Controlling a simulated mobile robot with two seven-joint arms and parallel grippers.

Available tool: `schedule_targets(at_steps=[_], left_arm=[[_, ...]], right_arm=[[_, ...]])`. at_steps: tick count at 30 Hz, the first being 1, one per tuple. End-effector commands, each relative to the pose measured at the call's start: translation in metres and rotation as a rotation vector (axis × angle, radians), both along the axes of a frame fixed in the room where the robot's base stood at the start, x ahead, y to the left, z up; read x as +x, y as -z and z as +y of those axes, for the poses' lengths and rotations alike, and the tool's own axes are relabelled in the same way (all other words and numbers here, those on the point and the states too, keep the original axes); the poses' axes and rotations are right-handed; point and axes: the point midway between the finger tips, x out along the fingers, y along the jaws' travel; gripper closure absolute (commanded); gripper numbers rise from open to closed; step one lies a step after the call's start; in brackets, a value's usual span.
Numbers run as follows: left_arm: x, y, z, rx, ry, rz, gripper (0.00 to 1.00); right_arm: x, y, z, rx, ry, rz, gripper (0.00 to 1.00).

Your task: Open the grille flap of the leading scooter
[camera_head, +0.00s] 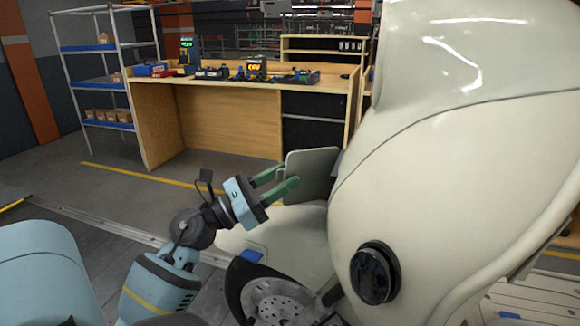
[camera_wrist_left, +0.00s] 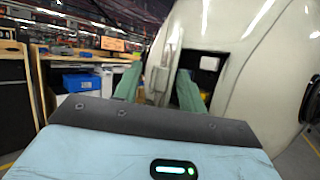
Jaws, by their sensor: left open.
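The cream scooter (camera_head: 450,150) fills the right of the head view and also the right of the left wrist view (camera_wrist_left: 255,75). Its grille flap (camera_head: 316,165) is a pale panel standing out from the scooter's front, swung away from the body. In the left wrist view the flap (camera_wrist_left: 170,55) shows nearly edge-on, beside a dark opening with a small white patch. My left gripper (camera_head: 289,176) is open, its two green fingers pointing at the flap. In the wrist view the flap appears between the fingers (camera_wrist_left: 160,72); contact cannot be told. My right gripper is out of view.
The scooter's front fender (camera_head: 295,238) and wheel (camera_head: 275,297) lie below and right of my left gripper. A wooden workbench (camera_head: 225,125) with tools stands behind. A shelf rack (camera_head: 90,85) is at the back left. The floor between is clear.

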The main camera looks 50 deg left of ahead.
Motion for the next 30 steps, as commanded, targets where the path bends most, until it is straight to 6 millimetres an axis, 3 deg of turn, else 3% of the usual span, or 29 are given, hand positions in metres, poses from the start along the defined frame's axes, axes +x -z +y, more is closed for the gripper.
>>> schedule_targets(at_steps=[6, 17, 26, 30], left_arm=[[0.019, -0.011, -0.007, -0.001, 0.001, -0.003, 0.59], [0.024, -0.01, -0.009, 0.0, 0.0, 0.0, 0.59], [0.024, -0.01, -0.008, 0.0, -0.001, 0.0, 0.98], [0.024, -0.01, -0.008, -0.001, -0.002, -0.001, 1.0]], right_arm=[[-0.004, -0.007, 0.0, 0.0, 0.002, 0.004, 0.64], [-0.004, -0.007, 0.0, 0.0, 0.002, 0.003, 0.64], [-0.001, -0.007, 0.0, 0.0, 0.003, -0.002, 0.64], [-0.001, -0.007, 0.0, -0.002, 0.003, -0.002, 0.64]])
